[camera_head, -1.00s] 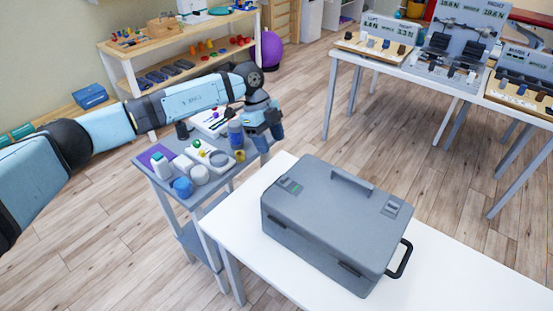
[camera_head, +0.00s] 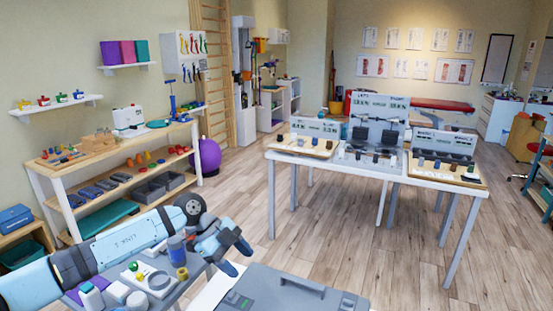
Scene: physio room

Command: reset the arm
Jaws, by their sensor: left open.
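My left arm comes in from the lower left in the head view, over a small grey side table (camera_head: 192,284). My left gripper (camera_head: 240,258) is open and empty, with its fingers pointing down and to the right, at the right end of the side table. A grey case (camera_head: 290,291) with a closed lid and a handle stands just right of and below the gripper, apart from it, and is cut off by the bottom edge. My right gripper is not in view.
Close to my left arm, the side table holds a blue bottle (camera_head: 177,249), a yellow roll (camera_head: 182,273) and several small items. A white table (camera_head: 389,176) with measuring devices stands ahead. A wooden shelf (camera_head: 88,213) lines the left wall. The floor (camera_head: 236,213) between is clear.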

